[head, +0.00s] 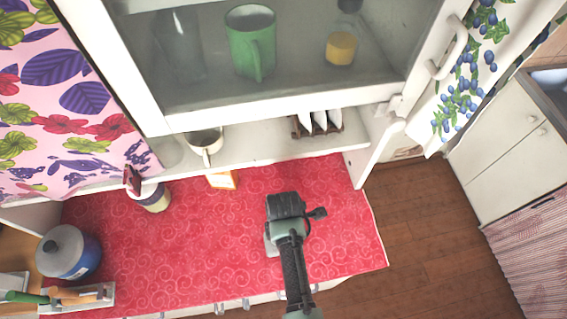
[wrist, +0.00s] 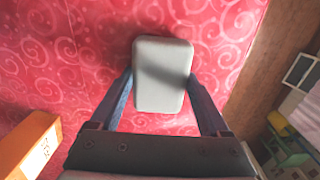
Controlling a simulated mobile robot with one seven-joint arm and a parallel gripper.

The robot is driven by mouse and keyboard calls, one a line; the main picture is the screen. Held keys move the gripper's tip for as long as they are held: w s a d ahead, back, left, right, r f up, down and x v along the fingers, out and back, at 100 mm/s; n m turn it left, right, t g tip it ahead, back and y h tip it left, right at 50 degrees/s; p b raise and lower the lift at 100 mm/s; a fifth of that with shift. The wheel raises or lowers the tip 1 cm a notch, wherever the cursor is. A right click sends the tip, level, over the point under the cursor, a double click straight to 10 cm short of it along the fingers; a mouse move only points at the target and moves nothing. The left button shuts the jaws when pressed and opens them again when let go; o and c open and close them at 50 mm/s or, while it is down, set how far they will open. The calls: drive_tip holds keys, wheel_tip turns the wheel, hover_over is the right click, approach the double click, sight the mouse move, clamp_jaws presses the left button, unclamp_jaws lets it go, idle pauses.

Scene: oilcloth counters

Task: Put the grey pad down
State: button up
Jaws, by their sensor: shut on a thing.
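The grey pad (wrist: 162,75) is a small block with rounded corners. In the wrist view it sits between the two fingers of my gripper (wrist: 161,82), which is shut on it from both sides. The pad is over the red oilcloth counter (head: 190,255); I cannot tell whether it touches the cloth. In the head view my gripper (head: 284,207) is over the right part of the counter. Only a pale edge of the pad (head: 269,246) shows there, and the fingers are mostly hidden.
A small orange-and-white box (head: 222,180) lies at the counter's back; it also shows in the wrist view (wrist: 34,146). A jar (head: 155,199) and a blue canister (head: 69,253) stand left. A shelf (head: 265,151) and cabinet overhang the back. Cloth around my gripper is clear.

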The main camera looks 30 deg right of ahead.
drive_tip(key=o, duration=1)
drive_tip(key=shift+f, duration=0.1)
drive_tip(key=shift+o, duration=0.2)
wheel_tip(320, 180, up, 12)
drive_tip(key=b, duration=0.1)
